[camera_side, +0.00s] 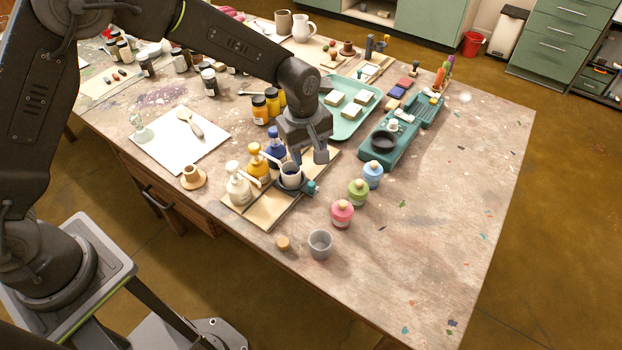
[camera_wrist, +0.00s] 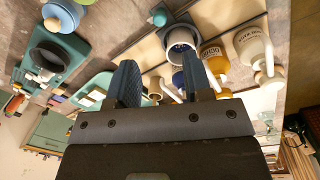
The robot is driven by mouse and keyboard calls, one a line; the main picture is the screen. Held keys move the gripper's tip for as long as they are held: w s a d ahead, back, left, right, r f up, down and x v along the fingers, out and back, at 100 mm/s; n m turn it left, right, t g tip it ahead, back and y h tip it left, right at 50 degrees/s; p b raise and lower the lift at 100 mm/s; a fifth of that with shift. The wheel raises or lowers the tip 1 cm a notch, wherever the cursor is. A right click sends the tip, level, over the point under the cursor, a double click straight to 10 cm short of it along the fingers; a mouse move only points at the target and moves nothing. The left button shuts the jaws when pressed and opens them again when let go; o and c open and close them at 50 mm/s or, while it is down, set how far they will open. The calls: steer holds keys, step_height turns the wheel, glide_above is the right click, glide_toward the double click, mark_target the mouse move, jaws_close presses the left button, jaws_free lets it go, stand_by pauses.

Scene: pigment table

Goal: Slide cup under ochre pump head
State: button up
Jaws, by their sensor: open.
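The cup (camera_side: 291,171), with a pale inside and dark outer ring, stands on a wooden board (camera_side: 269,206) in front of the pump bottles. A teal knob (camera_side: 311,187) is beside it. The ochre pump bottle (camera_side: 256,164) stands between a white pump bottle (camera_side: 238,187) and a blue one (camera_side: 275,146). The wrist view shows the cup (camera_wrist: 182,42) and the labelled ochre bottle (camera_wrist: 213,60). My gripper (camera_side: 309,153) is open above and behind the cup; its fingers (camera_wrist: 161,82) show apart with nothing held. The exact gap to the cup is unclear.
Pink (camera_side: 342,213), green (camera_side: 358,191) and light-blue (camera_side: 373,174) jars stand right of the board. A grey cup (camera_side: 320,244) and a cork (camera_side: 283,243) are in front. A teal scale (camera_side: 388,150) and tray (camera_side: 350,119) lie behind. The table's right side is mostly clear.

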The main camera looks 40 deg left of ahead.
mark_target(311, 183)
steer(key=f, duration=1)
steer(key=shift+w+d, duration=0.2)
steer(key=shift+w, duration=0.2)
jaws_close()
